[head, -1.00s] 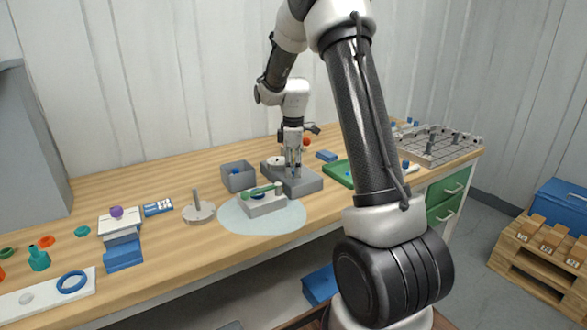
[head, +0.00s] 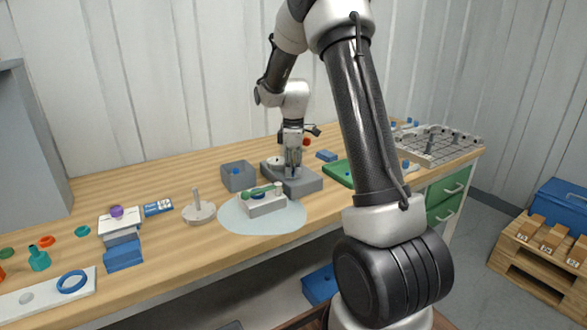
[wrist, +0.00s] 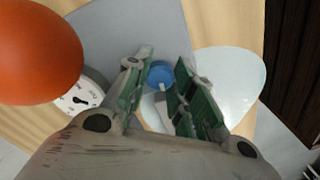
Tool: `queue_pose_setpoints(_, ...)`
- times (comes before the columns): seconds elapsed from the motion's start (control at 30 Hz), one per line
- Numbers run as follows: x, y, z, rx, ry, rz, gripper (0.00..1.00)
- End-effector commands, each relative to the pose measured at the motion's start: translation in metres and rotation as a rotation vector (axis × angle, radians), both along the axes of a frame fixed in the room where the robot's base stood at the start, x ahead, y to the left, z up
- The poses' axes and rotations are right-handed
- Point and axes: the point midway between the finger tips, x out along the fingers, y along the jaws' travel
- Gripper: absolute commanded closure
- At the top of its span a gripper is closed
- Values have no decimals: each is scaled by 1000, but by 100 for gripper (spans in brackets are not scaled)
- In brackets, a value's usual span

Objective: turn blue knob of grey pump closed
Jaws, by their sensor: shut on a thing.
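The grey pump (head: 308,184) is a flat grey block on the bench, with a white round dial (head: 276,161) on its top. My gripper (head: 293,174) points straight down over the pump. In the wrist view the blue knob (wrist: 160,73) sits between the tips of my two green-padded fingers (wrist: 159,80), and my gripper is shut on it. A pale bar (wrist: 157,108) shows below the knob between the fingers. The dial (wrist: 78,98) lies left of the fingers. In the head view the fingers hide the knob.
An orange ball (wrist: 38,48) is close at the left of the wrist view. A grey bin (head: 238,178) stands left of the pump. A block with a green lever (head: 262,204) sits on a pale round mat (head: 240,222) in front. A green tray (head: 338,172) is to the right.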

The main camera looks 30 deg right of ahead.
Motion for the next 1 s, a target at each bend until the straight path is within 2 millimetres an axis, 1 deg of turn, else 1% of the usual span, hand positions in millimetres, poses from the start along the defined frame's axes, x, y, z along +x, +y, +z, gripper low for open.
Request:
queue_pose_setpoints(0.27, 0, 0, 0, -1, -1, -185, 99)
queue_pose_setpoints(1.0, 0, 0, 1, 0, -1, -887, 99)
